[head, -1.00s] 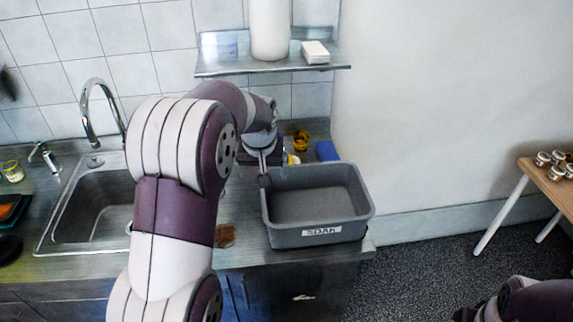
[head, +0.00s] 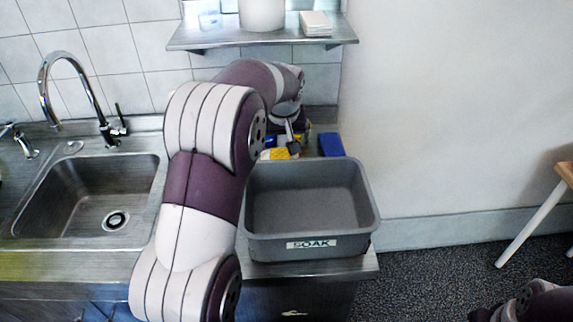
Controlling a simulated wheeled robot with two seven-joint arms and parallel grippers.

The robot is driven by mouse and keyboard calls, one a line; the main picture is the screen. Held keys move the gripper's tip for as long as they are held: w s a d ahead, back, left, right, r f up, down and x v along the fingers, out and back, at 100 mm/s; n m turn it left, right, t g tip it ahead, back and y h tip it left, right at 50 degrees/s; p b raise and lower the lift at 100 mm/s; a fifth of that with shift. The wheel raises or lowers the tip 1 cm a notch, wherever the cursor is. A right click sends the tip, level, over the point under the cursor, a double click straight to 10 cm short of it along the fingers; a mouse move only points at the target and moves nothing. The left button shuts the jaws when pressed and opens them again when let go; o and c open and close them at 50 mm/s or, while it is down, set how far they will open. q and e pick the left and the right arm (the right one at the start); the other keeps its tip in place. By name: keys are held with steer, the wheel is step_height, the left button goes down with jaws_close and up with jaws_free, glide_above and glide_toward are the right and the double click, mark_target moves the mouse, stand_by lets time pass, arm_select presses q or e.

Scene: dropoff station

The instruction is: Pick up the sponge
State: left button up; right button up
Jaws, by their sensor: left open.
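A small yellow item (head: 278,154), possibly the sponge, lies on the counter behind the grey bin's back left corner. A blue block (head: 331,144) lies to its right, behind the bin; I cannot tell for sure which of the two is the sponge. My left gripper (head: 291,140) is open over the back of the counter, right at the yellow item and left of the blue block. Its fingers are small and partly hidden, so I cannot tell whether they touch anything. My right arm shows only at the lower right; its gripper is out of view.
The grey bin (head: 312,244) labelled SOAK stands empty at the counter's front right. A sink (head: 60,210) with a tall tap (head: 48,90) is at the left. A metal shelf (head: 230,40) hangs above my left arm. A wooden table (head: 566,171) is at the right edge.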

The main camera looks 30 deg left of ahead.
mark_target(281, 158)
arm_select(q)
steer(key=x, duration=0.3)
steer(key=p+x, duration=0.1)
steer(key=x, duration=0.3)
steer(key=a+x, duration=0.1)
steer(key=x, duration=0.3)
steer(key=shift+w+a, duration=0.15)
steer(key=shift+w, duration=0.3)
steer(key=shift+f, duration=0.2)
steer(key=shift+f, duration=0.3)
steer(key=c, duration=1.1)
